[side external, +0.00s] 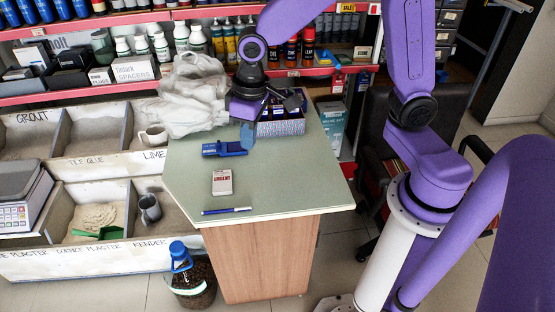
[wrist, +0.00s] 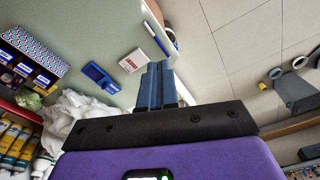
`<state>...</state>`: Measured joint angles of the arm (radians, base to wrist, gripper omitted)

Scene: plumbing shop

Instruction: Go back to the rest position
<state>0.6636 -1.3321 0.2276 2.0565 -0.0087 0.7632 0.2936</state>
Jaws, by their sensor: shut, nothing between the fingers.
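My gripper (side external: 247,136) is shut and empty in the side external view. It hangs just above the back part of the green counter top (side external: 270,185), close to the patterned box at the back right. In the wrist view, the two blue fingers (wrist: 156,68) are together with nothing between them. A blue device (side external: 224,148) lies on the counter to the left of my gripper. A white card box with red print (side external: 222,181) and a blue pen (side external: 227,211) lie nearer the front edge.
The patterned box (side external: 281,127) holds dark blue packs. A crumpled white sheet (side external: 187,100) lies at the back left. Shelves of bottles (side external: 161,47) stand behind, and bins of powder (side external: 100,175) stand left. The counter's front right is clear.

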